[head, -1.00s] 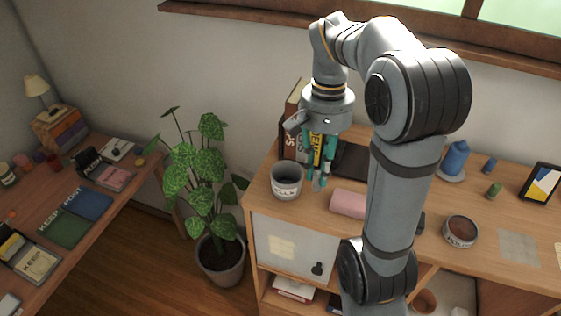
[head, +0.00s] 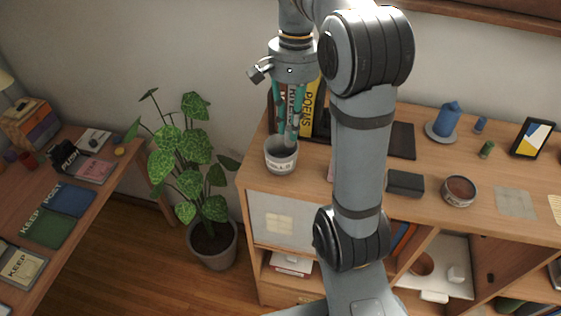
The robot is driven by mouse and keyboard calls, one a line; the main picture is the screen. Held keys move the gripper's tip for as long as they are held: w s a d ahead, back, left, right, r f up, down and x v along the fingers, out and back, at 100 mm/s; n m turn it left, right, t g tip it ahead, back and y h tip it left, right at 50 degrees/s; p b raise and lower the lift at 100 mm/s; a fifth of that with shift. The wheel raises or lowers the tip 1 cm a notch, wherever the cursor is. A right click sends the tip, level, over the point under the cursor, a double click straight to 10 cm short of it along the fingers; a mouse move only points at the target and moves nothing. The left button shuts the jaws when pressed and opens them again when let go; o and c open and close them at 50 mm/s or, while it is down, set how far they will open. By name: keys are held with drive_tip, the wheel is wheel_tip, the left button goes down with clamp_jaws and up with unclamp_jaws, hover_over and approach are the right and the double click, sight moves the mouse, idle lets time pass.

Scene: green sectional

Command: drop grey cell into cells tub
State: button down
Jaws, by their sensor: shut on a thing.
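The cells tub (head: 281,166) is a light grey round pot with dark lettering, standing upright at the left end of the wooden shelf unit's top. My gripper (head: 290,132) points down with its tips over the back part of the tub's mouth. Its teal fingers are shut on the grey cell (head: 291,139), a small grey piece that shows only in part between the tips. I cannot tell whether the cell's lower end is above the rim or just inside. The inside of the tub is mostly hidden.
Upright books (head: 309,110) stand close behind the tub. A dark box (head: 405,183), a brown-filled bowl (head: 459,191), a green cylinder (head: 487,149) and a blue cylinder (head: 481,124) are farther right. A potted plant (head: 210,240) stands on the floor to the left.

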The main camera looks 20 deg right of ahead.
drive_tip(key=shift+w+a+f+b, duration=0.15)
drive_tip(key=shift+f+b, duration=0.1)
drive_tip(key=shift+f, duration=0.25)
drive_tip(key=shift+a+f+b, duration=0.1)
drive_tip(key=shift+f+b, duration=0.1)
drive_tip(key=shift+f, duration=0.3)
drive_tip(key=shift+f+b, duration=0.3)
drive_tip(key=shift+d+f, duration=0.1)
drive_tip(key=shift+d, duration=0.15)
drive_tip(key=c, duration=1.5)
unclamp_jaws()
drive_tip(key=shift+w+d+r, duration=0.1)
drive_tip(key=shift+w+r, duration=0.1)
drive_tip(key=shift+r, duration=1.75)
drive_tip(key=shift+w+r, duration=0.15)
drive_tip(key=shift+r, duration=1.75)
